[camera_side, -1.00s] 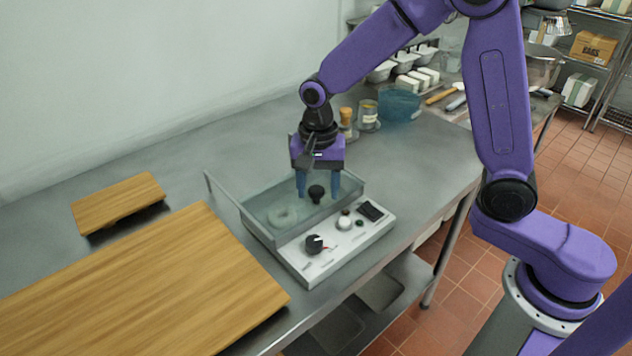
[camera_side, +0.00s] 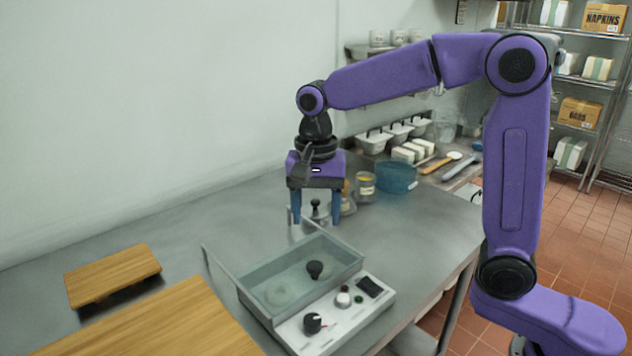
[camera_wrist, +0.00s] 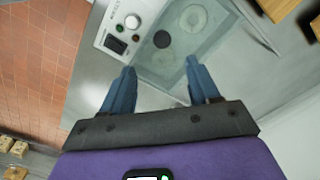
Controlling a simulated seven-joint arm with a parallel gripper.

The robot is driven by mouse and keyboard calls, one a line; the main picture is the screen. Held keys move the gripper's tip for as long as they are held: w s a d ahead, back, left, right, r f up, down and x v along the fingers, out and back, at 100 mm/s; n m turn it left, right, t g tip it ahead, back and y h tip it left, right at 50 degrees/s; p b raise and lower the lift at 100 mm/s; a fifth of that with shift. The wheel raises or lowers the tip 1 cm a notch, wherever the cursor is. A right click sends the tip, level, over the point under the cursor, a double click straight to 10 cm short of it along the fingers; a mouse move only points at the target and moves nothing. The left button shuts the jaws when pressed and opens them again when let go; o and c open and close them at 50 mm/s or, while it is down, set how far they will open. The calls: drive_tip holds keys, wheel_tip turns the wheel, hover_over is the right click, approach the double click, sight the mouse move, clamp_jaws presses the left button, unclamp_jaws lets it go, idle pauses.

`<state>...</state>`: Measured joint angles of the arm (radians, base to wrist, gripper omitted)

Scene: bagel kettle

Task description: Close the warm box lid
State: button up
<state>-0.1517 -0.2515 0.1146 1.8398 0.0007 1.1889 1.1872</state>
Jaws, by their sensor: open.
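The warm box (camera_side: 262,306) is a low teal see-through box with a white control panel along its front. A black knob (camera_side: 315,269) shows over its middle and also in the wrist view (camera_wrist: 162,39). The knob appears to sit on a clear lid lying across the box, but I cannot tell if the lid is fully seated. Pale rings (camera_wrist: 193,18) show through the teal surface. My gripper (camera_side: 315,228) is open, its blue fingers pointing down, above and apart from the box. It also shows in the wrist view (camera_wrist: 161,68), with nothing between its fingers.
A thin rail (camera_side: 218,268) slants up at the box's left. Wooden boards (camera_side: 112,273) lie further left. Bare steel counter lies between the boards and wall.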

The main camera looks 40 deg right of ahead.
wheel_tip(320, 180, up, 6)
drive_tip(key=shift+f, duration=0.1)
idle(0.4)
drive_tip(key=s+d+f+n, duration=0.3)
drive_tip(key=s+f+n, duration=0.1)
drive_tip(key=s+n, duration=0.3)
drive_tip(key=s+d+f+n, duration=0.3)
drive_tip(key=s+n, duration=0.4)
drive_tip(key=s, duration=0.3)
drive_tip(key=s+d+f+n, duration=0.3)
drive_tip(key=s+f+n, duration=0.2)
drive_tip(key=s+n, duration=0.2)
drive_tip(key=shift+s+n, duration=0.3)
drive_tip(key=shift+s, duration=0.8)
drive_tip(key=shift+w+r, duration=0.1)
